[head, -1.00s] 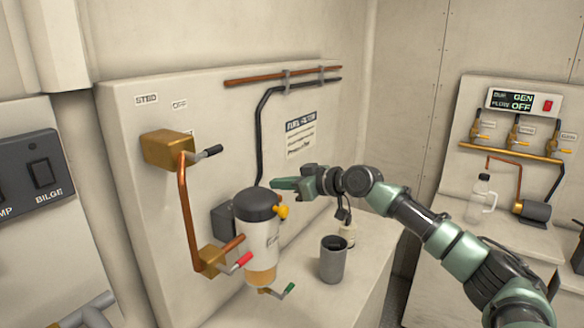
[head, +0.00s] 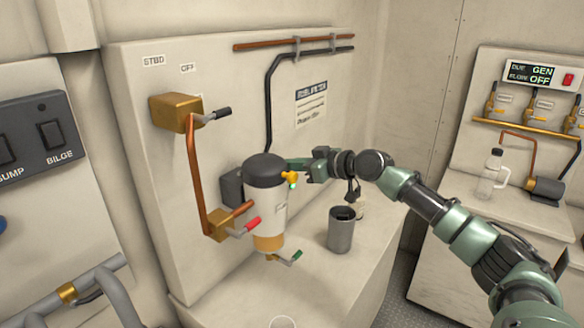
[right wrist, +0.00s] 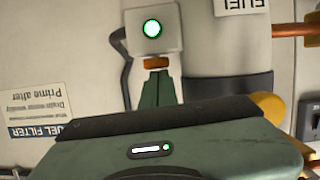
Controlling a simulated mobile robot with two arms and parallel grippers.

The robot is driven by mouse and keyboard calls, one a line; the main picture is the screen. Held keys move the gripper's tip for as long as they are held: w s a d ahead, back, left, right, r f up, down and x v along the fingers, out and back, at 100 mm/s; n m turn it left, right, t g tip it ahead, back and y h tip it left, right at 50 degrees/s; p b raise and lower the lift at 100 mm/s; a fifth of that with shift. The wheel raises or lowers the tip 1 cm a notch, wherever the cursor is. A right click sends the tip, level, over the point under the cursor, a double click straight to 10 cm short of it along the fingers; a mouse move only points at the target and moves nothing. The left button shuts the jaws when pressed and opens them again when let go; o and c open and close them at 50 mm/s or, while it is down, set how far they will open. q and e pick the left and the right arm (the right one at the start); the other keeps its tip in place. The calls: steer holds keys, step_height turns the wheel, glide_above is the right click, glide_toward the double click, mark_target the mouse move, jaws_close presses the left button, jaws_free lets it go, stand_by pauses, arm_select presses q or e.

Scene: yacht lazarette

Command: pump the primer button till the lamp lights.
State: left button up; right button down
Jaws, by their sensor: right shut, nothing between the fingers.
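My right gripper (head: 292,163) is shut and empty, held beside the black-capped fuel filter (head: 266,207). In the right wrist view its closed fingertips (right wrist: 157,82) meet or nearly meet an orange-brown button (right wrist: 156,63); I cannot tell if it is pressed in. The button sits at the edge of a pale box (right wrist: 173,34). A round lamp (right wrist: 152,28) on that box glows green with a white centre. The lamp also shows as a small green glow (head: 292,186) by the filter's yellow knob (head: 289,176). The filter hides most of the box in the head view. My left gripper is out of view.
A grey cup (head: 341,232) stands on the bench right of the filter. Red (head: 253,223) and green (head: 295,257) handled levers stick out near the filter. A brass valve (head: 176,112) is on the panel. A clear bottle (head: 491,178) stands at the right.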

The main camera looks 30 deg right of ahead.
steer(key=shift+a+f, duration=0.1)
steer(key=shift+f, duration=0.2)
arm_select(q)
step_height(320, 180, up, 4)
steer(key=p, duration=0.4)
arm_select(e)
step_height(320, 180, up, 5)
steer(key=shift+a+f, duration=0.15)
steer(key=shift+f, duration=0.05)
arm_select(q)
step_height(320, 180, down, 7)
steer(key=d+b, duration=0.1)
steer(key=b, duration=0.6)
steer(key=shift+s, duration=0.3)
arm_select(e)
steer(key=v, duration=1)
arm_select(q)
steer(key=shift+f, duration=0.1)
arm_select(e)
steer(key=shift+r, duration=0.1)
